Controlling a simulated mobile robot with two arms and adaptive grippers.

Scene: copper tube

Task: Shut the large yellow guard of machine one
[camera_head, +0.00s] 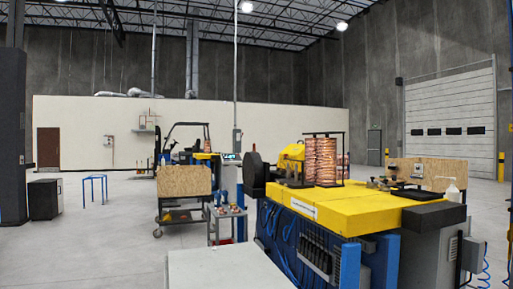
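A large machine with a blue body and a broad yellow top (325,205) stands right of centre in the head view. A yellow rounded hood (291,156) rises at the back left of this top, beside copper coils. It may be the guard; I cannot tell whether it is open or shut. No label I can read marks this as machine one. Neither of my grippers is in view.
Copper coils (327,160) stand behind the machine top. A tool cart (227,222) and a wood-panelled cart (184,180) stand left of it. A light grey flat surface (228,268) fills the bottom foreground. Open floor (100,240) lies to the left.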

